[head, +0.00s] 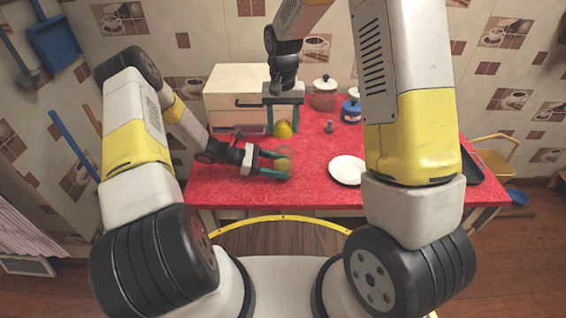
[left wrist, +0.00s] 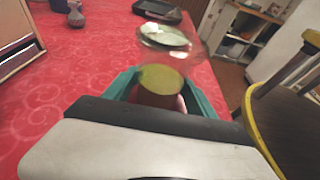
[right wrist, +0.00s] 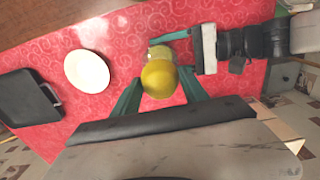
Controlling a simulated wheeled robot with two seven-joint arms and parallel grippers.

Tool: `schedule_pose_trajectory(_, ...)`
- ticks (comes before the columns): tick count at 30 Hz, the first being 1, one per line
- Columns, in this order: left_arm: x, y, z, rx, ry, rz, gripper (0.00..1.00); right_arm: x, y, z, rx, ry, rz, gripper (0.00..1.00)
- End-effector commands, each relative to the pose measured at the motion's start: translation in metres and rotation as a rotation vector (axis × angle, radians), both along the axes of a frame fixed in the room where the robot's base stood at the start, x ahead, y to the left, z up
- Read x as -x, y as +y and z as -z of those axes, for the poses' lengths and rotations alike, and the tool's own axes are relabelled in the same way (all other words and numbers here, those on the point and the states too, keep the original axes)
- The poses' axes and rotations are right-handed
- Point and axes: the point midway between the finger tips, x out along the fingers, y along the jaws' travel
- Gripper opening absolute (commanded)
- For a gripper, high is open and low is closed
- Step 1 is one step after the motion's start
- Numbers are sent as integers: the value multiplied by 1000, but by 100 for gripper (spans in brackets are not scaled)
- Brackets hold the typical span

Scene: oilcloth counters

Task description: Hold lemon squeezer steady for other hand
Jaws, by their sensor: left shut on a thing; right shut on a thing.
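The lemon squeezer (head: 284,164) is a clear glass piece with a yellow-green part, low over the red counter. My left gripper (head: 275,166) is shut around it from the left. In the left wrist view the squeezer (left wrist: 160,79) sits between the teal fingers, with a clear rim beyond. My right gripper (head: 283,122) points down and is shut on a yellow lemon (head: 283,130), behind and above the squeezer. In the right wrist view the lemon (right wrist: 158,78) is between the fingers and partly hides the squeezer (right wrist: 160,52). Whether the squeezer touches the counter is unclear.
A white plate (head: 347,170) lies on the red counter (head: 310,190), right of the squeezer.

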Motion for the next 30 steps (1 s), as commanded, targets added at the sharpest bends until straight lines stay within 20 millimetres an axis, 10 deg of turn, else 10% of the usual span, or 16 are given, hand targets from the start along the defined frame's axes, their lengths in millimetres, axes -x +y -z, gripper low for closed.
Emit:
schedule_pose_trajectory(3,0,0,0,0,0,0,42,0,0,0,0,0,0,19)
schedule_pose_trajectory(4,0,0,0,0,0,0,67,0,0,0,0,0,0,19)
schedule_pose_trajectory(8,0,0,0,0,0,0,90,0,0,0,0,0,0,19)
schedule_pose_trajectory(20,-1,7,-2,-1,-2,-2,90,0,0,0,0,0,0,19)
schedule_pose_trajectory(30,-1,71,-21,-2,-2,-4,90,0,0,0,0,0,0,19)
